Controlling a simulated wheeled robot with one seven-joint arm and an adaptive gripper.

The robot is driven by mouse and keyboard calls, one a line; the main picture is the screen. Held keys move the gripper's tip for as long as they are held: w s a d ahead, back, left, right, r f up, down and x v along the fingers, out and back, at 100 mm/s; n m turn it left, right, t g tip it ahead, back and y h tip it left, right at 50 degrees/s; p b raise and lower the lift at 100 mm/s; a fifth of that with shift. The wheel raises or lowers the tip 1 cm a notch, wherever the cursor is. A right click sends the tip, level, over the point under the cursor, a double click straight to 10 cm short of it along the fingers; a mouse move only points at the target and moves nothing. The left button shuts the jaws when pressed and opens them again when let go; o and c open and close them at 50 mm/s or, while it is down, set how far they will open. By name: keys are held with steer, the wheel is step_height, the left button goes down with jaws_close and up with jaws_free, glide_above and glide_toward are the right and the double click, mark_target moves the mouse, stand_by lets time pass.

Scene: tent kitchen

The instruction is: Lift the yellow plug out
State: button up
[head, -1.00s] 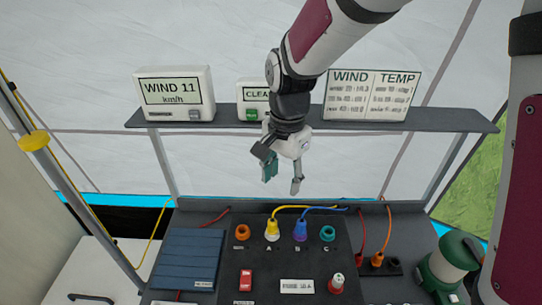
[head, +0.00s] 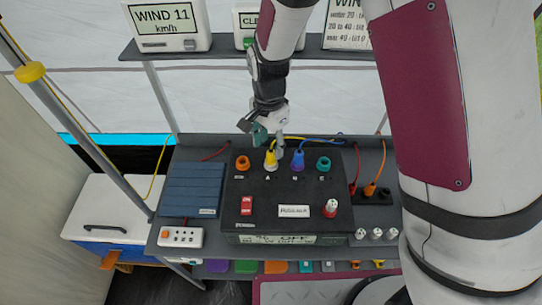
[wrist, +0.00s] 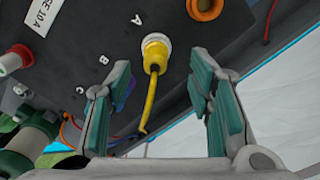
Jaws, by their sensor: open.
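The yellow plug (head: 270,161) sits upright in the socket marked A on the dark box (head: 265,215). A yellow cable runs from it to the right. My gripper (head: 266,138) is just above and behind the plug in the head view, partly covering its cable. In the wrist view the yellow plug (wrist: 154,58) lies ahead, between the lines of the two open teal fingers (wrist: 158,92). The fingers are apart and hold nothing. I cannot tell whether they touch the plug's cable.
A blue plug (head: 298,160) stands close to the right of the yellow one. An empty orange socket (head: 243,163) is at its left and a teal one (head: 324,164) further right. A shelf (head: 225,50) runs behind.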

mark_target(271, 154)
steer(key=shift+s+d+f+p, duration=0.1)
steer(key=shift+f+p, duration=0.05)
steer(key=shift+f, duration=1)
steer(key=shift+s+d+f+p, duration=0.1)
steer(key=shift+f+p, duration=0.05)
steer(key=shift+f, duration=0.95)
jaws_close()
